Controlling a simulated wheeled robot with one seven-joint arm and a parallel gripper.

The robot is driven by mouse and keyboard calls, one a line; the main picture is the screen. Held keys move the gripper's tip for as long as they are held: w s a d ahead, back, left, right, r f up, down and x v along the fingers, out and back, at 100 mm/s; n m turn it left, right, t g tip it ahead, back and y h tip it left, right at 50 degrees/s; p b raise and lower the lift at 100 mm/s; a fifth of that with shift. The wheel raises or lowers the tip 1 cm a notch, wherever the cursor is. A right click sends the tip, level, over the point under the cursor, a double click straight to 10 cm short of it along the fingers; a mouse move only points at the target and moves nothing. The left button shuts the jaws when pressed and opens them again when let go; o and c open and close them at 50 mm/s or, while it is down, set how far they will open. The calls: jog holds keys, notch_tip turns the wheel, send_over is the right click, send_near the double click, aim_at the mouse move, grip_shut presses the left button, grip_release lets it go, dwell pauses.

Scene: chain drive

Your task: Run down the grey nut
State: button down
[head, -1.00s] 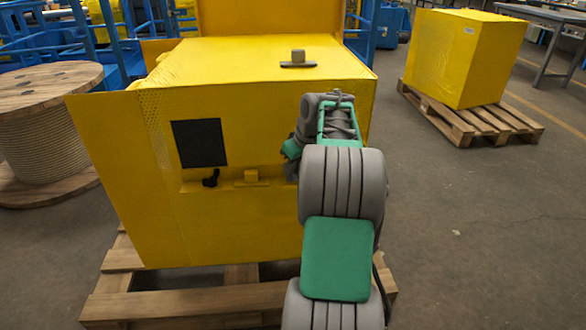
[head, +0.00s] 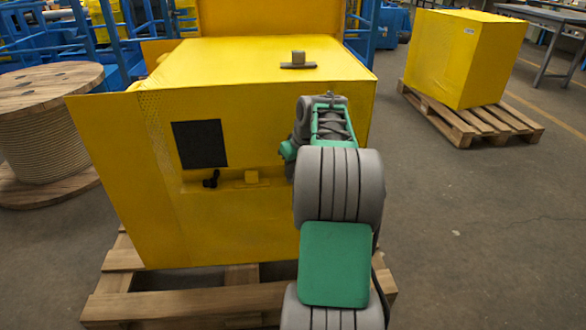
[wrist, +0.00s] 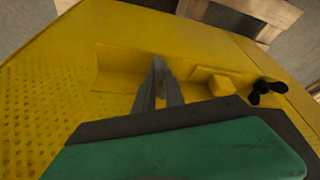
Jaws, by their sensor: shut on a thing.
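In the wrist view, my gripper (wrist: 159,78) is at the yellow ledge of the machine. Its two grey fingers come close together at their tips, around a small grey piece. This looks like the grey nut, but the fingers hide most of it, and its thread and seat cannot be made out. In the head view, my arm covers the gripper and the right part of the ledge on the front of the yellow machine (head: 240,220).
Beside the fingers on the ledge are a yellow block (wrist: 222,85) and a black knob (wrist: 265,91). A grey fitting (head: 298,61) stands on the machine's top. A wooden pallet (head: 190,300) is underneath. Floor to the right is clear up to another palletised yellow box (head: 460,60).

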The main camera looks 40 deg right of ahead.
jog(key=m+p, duration=0.1)
jog(key=m+h+p, duration=0.1)
jog(key=m, duration=0.1)
jog(key=m+p, duration=0.1)
jog(key=m, duration=0.1)
jog(key=shift+w+a+r+g+h, duration=0.1)
jog(key=shift+a+r+g+h, duration=0.2)
jog(key=shift+g+h, duration=0.1)
jog(key=m+p, duration=0.2)
jog(key=m+g+h+p, duration=0.1)
jog(key=m, duration=0.1)
jog(key=shift+w+a+f+m+p, duration=0.1)
jog(key=shift+w+f+m+p, duration=0.1)
jog(key=shift+m+p, duration=0.2)
jog(key=shift+h, duration=0.3)
jog(key=c, duration=1.4)
grip_release()
jog(key=p+v, duration=0.2)
jog(key=v, duration=0.5)
jog(key=shift+r, duration=0.35)
jog(key=shift+s+a, duration=0.1)
